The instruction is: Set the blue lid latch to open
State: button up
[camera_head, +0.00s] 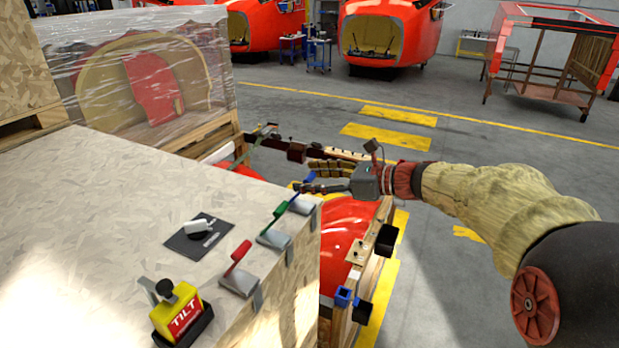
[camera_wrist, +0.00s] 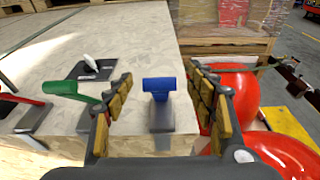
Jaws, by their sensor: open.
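The blue lid latch (camera_head: 308,182) is at the far right end of a row of latches along the edge of a chipboard crate lid (camera_head: 110,200). In the wrist view the blue latch (camera_wrist: 159,88) stands between my two fingers, beyond their tips, with its grey base plate below it. My gripper (camera_head: 300,188) is open and level with the blue latch in the head view, its fingers pointing left toward it. In the wrist view my gripper (camera_wrist: 162,110) holds nothing; I cannot tell whether a finger touches the latch.
A green latch (camera_head: 279,214) and a red latch (camera_head: 240,255) sit along the same edge. A yellow tilt indicator (camera_head: 180,312) and a black plate with a white handle (camera_head: 199,236) are on the crate. A glossy red nosecone (camera_head: 350,222) lies beside it.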

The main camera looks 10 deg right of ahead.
jog(key=v, duration=1.1)
jog(key=shift+d, duration=0.1)
